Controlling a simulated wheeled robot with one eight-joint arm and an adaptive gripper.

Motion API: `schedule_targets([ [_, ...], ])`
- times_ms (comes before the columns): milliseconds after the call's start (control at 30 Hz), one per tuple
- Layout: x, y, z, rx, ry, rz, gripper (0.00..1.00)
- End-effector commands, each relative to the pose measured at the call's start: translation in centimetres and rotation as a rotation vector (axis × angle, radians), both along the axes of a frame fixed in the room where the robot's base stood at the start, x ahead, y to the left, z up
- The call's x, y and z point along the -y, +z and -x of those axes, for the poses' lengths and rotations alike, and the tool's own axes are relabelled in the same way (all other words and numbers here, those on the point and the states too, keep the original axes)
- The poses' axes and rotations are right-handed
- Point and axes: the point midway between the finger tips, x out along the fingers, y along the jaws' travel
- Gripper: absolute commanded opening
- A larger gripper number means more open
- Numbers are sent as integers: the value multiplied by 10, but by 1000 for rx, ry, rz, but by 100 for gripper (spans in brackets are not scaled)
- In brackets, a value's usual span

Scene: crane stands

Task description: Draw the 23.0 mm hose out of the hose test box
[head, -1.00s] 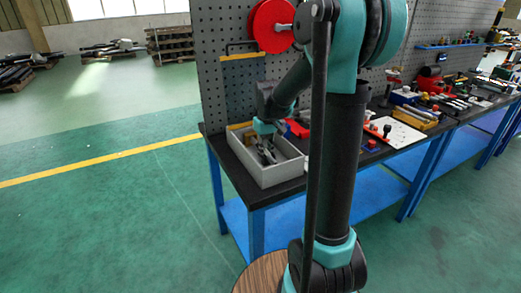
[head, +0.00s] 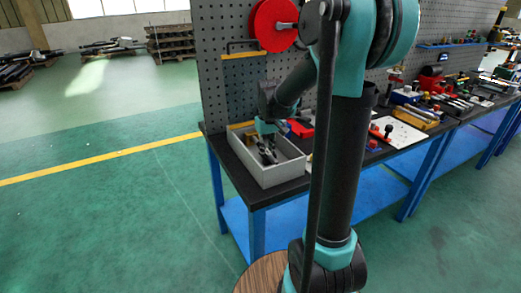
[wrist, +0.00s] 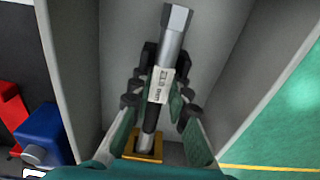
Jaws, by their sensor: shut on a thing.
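The grey hose test box (head: 283,176) stands open on the near left corner of the bench; its inner wall shows in the wrist view (wrist: 72,60). The hose (wrist: 172,45) is a silver and black rod-like piece with a hexagonal end and a white label, whose print is too small to read surely. Its lower end meets an orange-yellow square piece (wrist: 153,157). My gripper (wrist: 162,88) is shut on the hose around the label, inside the box outline. In the head view my gripper (head: 268,150) is small and the hose is hard to make out.
A blue block (wrist: 42,133) and a red part (wrist: 10,108) lie outside the box in the wrist view. A pegboard (head: 228,90) with a red reel (head: 271,25) rises behind. Tools and a white sheet (head: 402,133) lie along the bench. Open green floor is at left.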

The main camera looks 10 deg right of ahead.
Motion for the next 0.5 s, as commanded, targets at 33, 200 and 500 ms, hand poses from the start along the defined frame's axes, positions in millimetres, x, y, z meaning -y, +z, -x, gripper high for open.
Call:
schedule_targets([
  [33, 9, 3, 20, -47, -6, 18, 0],
  [200, 9, 13, 20, -47, -6, 18, 0],
  [500, 9, 30, 19, -47, -10, 18, 0],
])
